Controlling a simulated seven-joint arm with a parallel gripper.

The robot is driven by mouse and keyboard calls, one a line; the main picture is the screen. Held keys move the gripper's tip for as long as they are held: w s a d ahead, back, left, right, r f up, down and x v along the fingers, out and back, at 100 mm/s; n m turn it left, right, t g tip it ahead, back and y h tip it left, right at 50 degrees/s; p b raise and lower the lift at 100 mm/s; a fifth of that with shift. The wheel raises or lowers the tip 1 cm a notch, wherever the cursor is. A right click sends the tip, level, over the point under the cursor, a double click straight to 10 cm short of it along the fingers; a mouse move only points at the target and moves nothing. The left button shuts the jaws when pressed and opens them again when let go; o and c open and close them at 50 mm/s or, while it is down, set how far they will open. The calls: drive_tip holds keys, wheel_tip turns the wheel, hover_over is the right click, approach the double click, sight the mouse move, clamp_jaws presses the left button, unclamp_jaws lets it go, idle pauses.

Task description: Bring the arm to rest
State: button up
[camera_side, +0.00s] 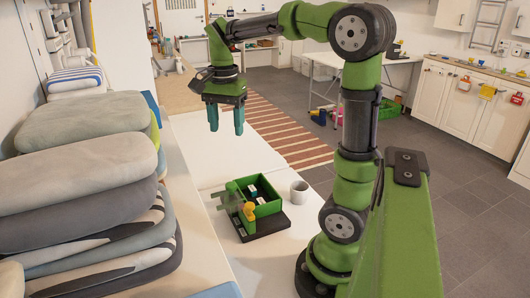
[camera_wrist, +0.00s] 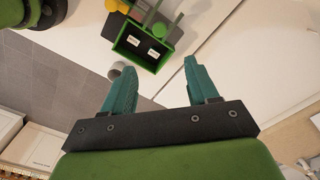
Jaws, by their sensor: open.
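My gripper (camera_side: 225,119) hangs fingers-down above the white table (camera_side: 205,137), well clear of its surface. Its two teal fingers are apart with nothing between them. In the wrist view my gripper (camera_wrist: 158,80) also shows spread, empty fingers. The arm is bent, with its elbow raised high and the gripper reached out to the left of the base.
A green box (camera_side: 277,201) with small dark and white items sits on a dark board near my base. A grey-white mug (camera_side: 299,191) stands right beside it. Stacked cushion-like items (camera_side: 85,165) rise at the left. The far half of the table is clear.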

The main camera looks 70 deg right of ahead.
drive_tip(key=s+a+f+n+t+y, duration=0.1)
drive_tip(key=s+a+n+t, duration=0.2)
drive_tip(key=a+n, duration=0.4)
drive_tip(key=s+a+n+t+y, duration=0.1)
drive_tip(key=s+a+n+t, duration=0.3)
drive_tip(key=a, duration=0.5)
drive_tip(key=n, duration=0.2)
drive_tip(key=shift+a+f+n, duration=0.2)
drive_tip(key=shift+f+n, duration=0.2)
drive_tip(key=shift+s, duration=0.1)
